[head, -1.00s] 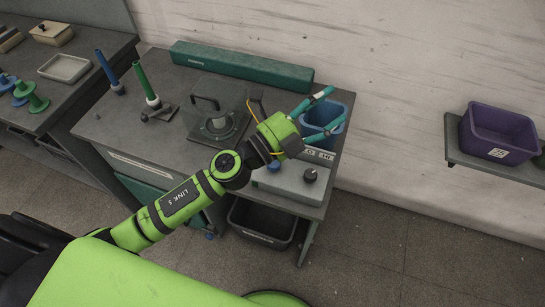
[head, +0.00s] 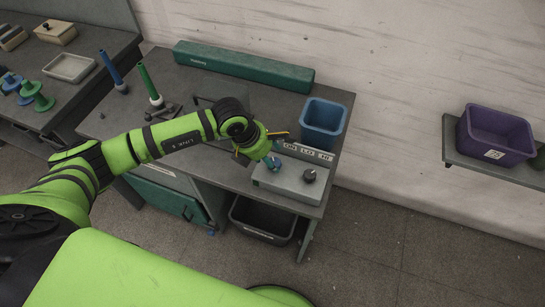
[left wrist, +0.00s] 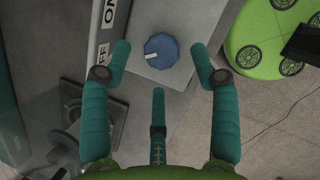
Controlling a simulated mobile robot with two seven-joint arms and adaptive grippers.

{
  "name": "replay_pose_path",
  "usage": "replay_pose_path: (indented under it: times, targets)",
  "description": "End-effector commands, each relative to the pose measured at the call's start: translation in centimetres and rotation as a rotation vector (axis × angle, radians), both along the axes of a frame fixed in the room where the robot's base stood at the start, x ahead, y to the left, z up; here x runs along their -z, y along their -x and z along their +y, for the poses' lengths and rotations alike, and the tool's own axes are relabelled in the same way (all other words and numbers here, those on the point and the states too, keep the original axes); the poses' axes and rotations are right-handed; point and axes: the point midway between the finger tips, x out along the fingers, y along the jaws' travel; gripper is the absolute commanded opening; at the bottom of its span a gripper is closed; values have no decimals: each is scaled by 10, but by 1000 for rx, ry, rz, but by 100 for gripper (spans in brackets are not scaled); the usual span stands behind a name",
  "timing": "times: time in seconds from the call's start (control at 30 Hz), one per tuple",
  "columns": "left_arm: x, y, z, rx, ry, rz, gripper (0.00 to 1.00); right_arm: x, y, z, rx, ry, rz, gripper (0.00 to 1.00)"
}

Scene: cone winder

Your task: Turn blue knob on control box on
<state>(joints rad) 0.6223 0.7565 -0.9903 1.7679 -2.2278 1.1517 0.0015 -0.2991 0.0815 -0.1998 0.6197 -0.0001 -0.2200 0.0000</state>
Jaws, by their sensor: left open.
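The grey control box (head: 292,187) stands at the right front of the bench. Its blue knob (left wrist: 161,46) shows clearly in the left wrist view, with a white pointer mark toward the left, roughly at the OFF label (left wrist: 101,52). The ON label (left wrist: 109,14) is above that. In the head view the knob is largely hidden by my left gripper (head: 270,158). This gripper is open, and in the left wrist view (left wrist: 159,48) its fingers frame the knob from both sides and below. Contact cannot be told. My right gripper is not in view.
A black knob (head: 309,175) sits to the right on the same box. A blue bin (head: 323,122) stands behind it. A long green box (head: 243,66) lies at the bench's back. A dark bin (head: 263,220) is below, and a purple bin (head: 496,136) is on a wall shelf.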

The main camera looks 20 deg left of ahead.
Motion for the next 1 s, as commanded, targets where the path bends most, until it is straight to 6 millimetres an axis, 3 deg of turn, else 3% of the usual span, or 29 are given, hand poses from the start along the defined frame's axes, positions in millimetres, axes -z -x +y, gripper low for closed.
replay_pose_path:
  times: [0.23, 0.57, 0.7, 1.0]
  targets:
    - [24, -6, -8, 1, 1, 1, 61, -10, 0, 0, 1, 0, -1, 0]
    - [29, -7, -10, 2, 3, 0, 61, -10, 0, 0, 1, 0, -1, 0]
    - [29, -7, -10, 2, 3, 0, 9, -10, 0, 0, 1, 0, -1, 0]
    - [28, -8, -12, 7, 8, -2, 8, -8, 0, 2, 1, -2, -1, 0]
